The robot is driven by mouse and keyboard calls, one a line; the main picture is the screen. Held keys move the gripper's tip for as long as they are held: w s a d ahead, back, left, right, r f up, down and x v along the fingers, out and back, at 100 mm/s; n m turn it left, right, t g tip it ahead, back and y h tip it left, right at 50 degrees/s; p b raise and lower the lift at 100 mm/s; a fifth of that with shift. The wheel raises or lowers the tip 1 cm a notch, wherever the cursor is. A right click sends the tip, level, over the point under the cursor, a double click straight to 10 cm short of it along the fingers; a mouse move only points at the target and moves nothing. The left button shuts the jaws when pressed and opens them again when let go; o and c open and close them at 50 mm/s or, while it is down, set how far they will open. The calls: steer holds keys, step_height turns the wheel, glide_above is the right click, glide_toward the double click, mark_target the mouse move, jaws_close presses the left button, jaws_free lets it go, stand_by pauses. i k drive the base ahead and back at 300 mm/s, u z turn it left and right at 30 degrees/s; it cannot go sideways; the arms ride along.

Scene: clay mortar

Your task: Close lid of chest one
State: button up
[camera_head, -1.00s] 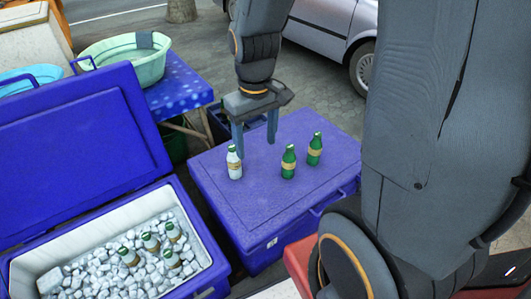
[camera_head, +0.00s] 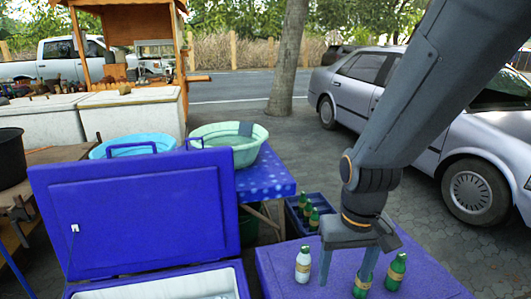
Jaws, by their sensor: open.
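A blue chest stands at the lower left with its lid (camera_head: 140,215) raised, leaning back from the open box. The box's pale inner rim (camera_head: 165,290) shows at the bottom edge; most of the inside is out of frame. A second blue chest (camera_head: 430,290) at the lower right is closed. My gripper (camera_head: 348,272) is open above or at this closed chest's top, fingers pointing down, to the right of the raised lid. Its fingertips lie between a white bottle (camera_head: 303,264) and a green bottle (camera_head: 364,284); I cannot tell whether it touches them.
Another green bottle (camera_head: 397,272) stands on the closed chest. Behind are a blue crate (camera_head: 293,212) with green bottles and a blue table (camera_head: 262,186) with a green basin (camera_head: 240,152). A blue basin (camera_head: 160,146) is behind the lid. A silver car (camera_head: 470,150) is at right.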

mark_target(134, 214)
steer(key=k, duration=0.5)
steer(key=z, duration=2)
steer(key=k, duration=1.5)
steer(key=u, duration=2.4)
steer(key=i, duration=1)
